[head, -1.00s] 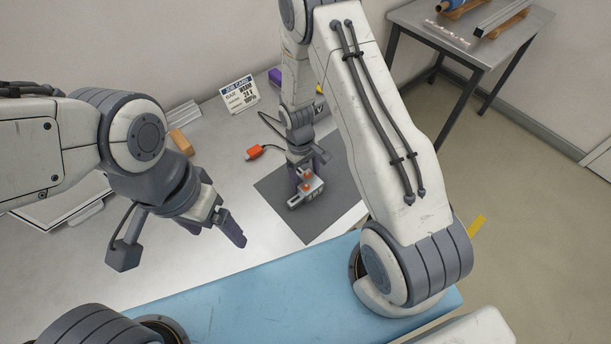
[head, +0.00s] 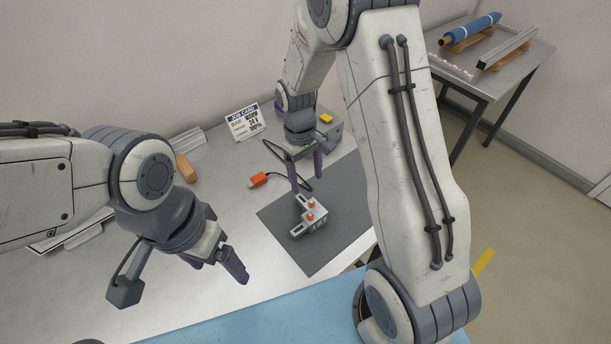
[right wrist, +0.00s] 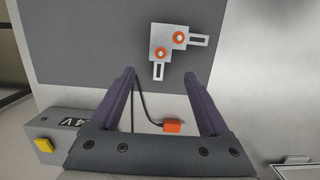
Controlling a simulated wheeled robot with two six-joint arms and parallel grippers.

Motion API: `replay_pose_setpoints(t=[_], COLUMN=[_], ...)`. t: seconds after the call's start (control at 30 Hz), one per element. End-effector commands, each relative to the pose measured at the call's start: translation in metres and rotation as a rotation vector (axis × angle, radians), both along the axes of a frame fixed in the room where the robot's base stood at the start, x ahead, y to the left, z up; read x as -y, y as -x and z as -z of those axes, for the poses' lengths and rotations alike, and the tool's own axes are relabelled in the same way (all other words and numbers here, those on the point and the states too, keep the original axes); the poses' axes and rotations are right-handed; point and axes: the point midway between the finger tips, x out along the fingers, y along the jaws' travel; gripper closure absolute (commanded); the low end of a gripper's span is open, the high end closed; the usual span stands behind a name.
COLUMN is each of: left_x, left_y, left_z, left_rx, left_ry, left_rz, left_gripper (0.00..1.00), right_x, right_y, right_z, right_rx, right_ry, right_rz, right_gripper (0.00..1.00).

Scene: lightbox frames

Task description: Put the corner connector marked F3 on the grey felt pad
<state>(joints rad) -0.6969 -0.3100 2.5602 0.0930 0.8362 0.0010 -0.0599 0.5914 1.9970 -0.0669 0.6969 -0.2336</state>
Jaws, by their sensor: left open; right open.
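The L-shaped silver corner connector (head: 317,222), with two orange-ringed screws, lies on the grey felt pad (head: 333,249). I cannot read a mark on it. In the right wrist view the connector (right wrist: 158,35) lies on the pad (right wrist: 85,45), just beyond the fingertips. My right gripper (head: 306,182) is open and empty, raised behind and above the connector, apart from it; its spread fingers also show in the right wrist view (right wrist: 159,76). My left gripper (head: 220,264) is open and empty over the bare table to the left of the pad.
An orange plug (head: 258,180) on a black cable lies behind the pad. A grey box with a yellow button (head: 326,118) and a job card (head: 244,122) stand at the back. A wooden block (head: 185,168) lies further left. Bare metal table lies left of the pad.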

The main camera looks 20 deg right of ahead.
Motion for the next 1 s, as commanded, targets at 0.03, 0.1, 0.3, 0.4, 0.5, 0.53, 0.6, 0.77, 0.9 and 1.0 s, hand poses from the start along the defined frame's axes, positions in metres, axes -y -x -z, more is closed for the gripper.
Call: replay_pose_setpoints(t=[0.03,0.1,0.3,0.4,0.5,0.53,0.6,0.77,0.9,1.0], left_x=[0.000,0.000,0.000,0.000,0.000,0.000,0.000,0.000,0.000,0.000], left_y=[0.000,0.000,0.000,0.000,0.000,0.000,0.000,0.000,0.000,0.000], left_z=[0.002,0.002,0.002,0.002,0.002,0.002,0.002,0.002,0.002,0.002], left_rx=[0.000,0.000,0.000,0.000,0.000,0.000,0.000,0.000,0.000,0.000], left_ry=[0.000,0.000,0.000,0.000,0.000,0.000,0.000,0.000,0.000,0.000], left_rz=[0.000,0.000,0.000,0.000,0.000,0.000,0.000,0.000,0.000,0.000], left_gripper=[0.15,0.15,0.15,0.15,0.15,0.15,0.15,0.15,0.15,0.15], right_x=[0.000,-0.003,-0.053,-0.087,-0.110,-0.114,-0.121,-0.124,-0.125,-0.125], right_y=[-0.001,0.000,0.035,0.077,0.126,0.139,0.168,0.212,0.225,0.225], right_z=[-0.004,-0.011,-0.061,-0.093,-0.117,-0.123,-0.132,-0.140,-0.141,-0.141], right_rx=[0.002,0.004,0.051,0.085,0.111,0.118,0.130,0.141,0.144,0.143], right_ry=[0.000,-0.001,-0.020,-0.047,-0.079,-0.089,-0.112,-0.149,-0.161,-0.160], right_rz=[0.000,-0.004,-0.071,-0.126,-0.181,-0.195,-0.226,-0.271,-0.282,-0.282], right_gripper=[0.21,0.21,0.21,0.21,0.21,0.21,0.21,0.21,0.21,0.21])
